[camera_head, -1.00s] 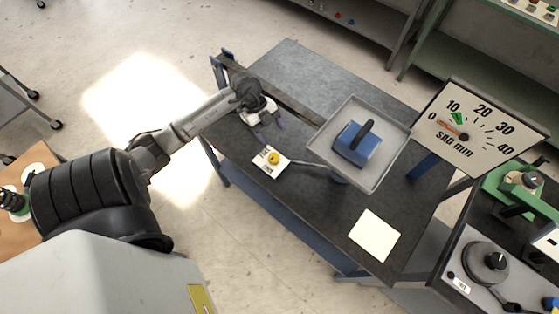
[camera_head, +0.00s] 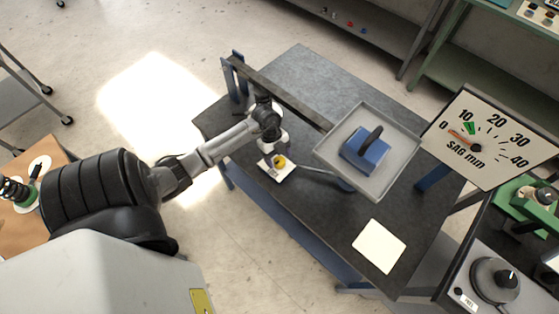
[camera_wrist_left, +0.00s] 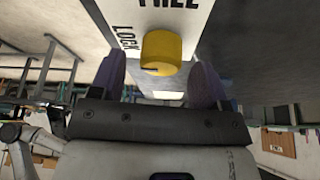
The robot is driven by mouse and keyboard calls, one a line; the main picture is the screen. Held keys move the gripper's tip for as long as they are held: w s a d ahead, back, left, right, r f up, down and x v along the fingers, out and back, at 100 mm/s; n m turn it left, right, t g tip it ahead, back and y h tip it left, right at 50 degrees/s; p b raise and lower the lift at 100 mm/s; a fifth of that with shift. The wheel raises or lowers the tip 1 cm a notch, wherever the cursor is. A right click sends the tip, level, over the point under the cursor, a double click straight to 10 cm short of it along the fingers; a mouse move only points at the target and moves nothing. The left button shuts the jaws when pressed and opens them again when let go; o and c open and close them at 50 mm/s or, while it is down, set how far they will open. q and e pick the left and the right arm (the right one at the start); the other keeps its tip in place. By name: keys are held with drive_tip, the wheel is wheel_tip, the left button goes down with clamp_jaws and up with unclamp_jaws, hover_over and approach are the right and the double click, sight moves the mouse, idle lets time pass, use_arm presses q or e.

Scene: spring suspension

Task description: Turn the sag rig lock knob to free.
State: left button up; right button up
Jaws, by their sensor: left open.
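The yellow lock knob (camera_head: 279,161) sits on a white label plate (camera_head: 285,174) on the dark table of the sag rig. In the left wrist view the knob (camera_wrist_left: 161,52) lies between the two purple fingertips of my left gripper (camera_wrist_left: 159,78), with gaps on both sides. The words LOCK and FREE show on the plate (camera_wrist_left: 180,20); a dark mark on the knob's lower edge is small. My left gripper (camera_head: 270,150) is open, right at the knob. My right gripper is not seen.
A grey tray (camera_head: 330,152) holds a blue weight (camera_head: 364,150) with a black handle. A blank white card (camera_head: 379,246) lies on the table (camera_head: 300,215). A beam (camera_head: 285,92) runs behind my gripper.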

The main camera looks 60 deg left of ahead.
use_arm(q)
drive_tip(key=shift+x, duration=0.95)
drive_tip(key=c, duration=0.9)
